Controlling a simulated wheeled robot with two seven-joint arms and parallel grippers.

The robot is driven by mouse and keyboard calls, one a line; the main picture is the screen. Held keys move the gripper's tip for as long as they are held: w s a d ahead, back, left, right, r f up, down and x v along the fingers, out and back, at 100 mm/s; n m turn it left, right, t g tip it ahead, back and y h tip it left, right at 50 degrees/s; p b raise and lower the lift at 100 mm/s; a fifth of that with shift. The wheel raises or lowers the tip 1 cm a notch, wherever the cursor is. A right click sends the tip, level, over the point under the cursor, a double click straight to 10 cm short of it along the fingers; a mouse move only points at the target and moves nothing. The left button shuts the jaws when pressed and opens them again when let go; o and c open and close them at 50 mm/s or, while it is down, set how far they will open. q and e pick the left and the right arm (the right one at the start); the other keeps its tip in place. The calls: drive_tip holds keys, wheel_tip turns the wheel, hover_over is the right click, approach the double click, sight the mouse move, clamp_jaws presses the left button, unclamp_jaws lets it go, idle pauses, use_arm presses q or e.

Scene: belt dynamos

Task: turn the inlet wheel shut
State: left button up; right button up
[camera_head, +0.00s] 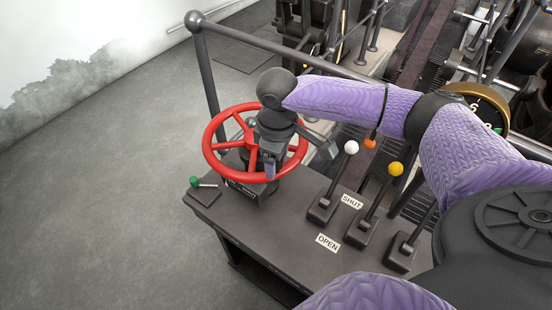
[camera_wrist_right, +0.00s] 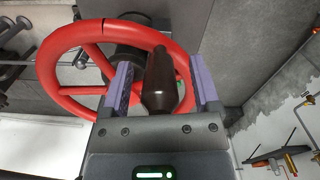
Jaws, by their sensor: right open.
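The red inlet wheel (camera_head: 208,141) lies nearly flat above the left end of the dark bench in the head view. Its red rim also fills the upper left of the right wrist view (camera_wrist_right: 46,68). A dark brown handle (camera_wrist_right: 161,85) stands by the wheel's rim. My right gripper (camera_head: 269,168) is over the near right part of the wheel. In the right wrist view its fingers (camera_wrist_right: 158,64) are open, one on each side of the handle, with a gap visible at the right. In the head view the gripper hides the handle. My left gripper is not in view.
Levers with a white knob (camera_head: 351,147) and a yellow knob (camera_head: 395,169) stand right of the wheel, near SHUT (camera_head: 352,201) and OPEN (camera_head: 328,242) labels. A small green-knobbed lever (camera_head: 195,182) is at left. A dark railing (camera_head: 208,75) runs behind. Floor at left is clear.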

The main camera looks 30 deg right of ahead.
drive_tip(key=shift+c, duration=0.4)
clamp_jaws()
idle(1.1)
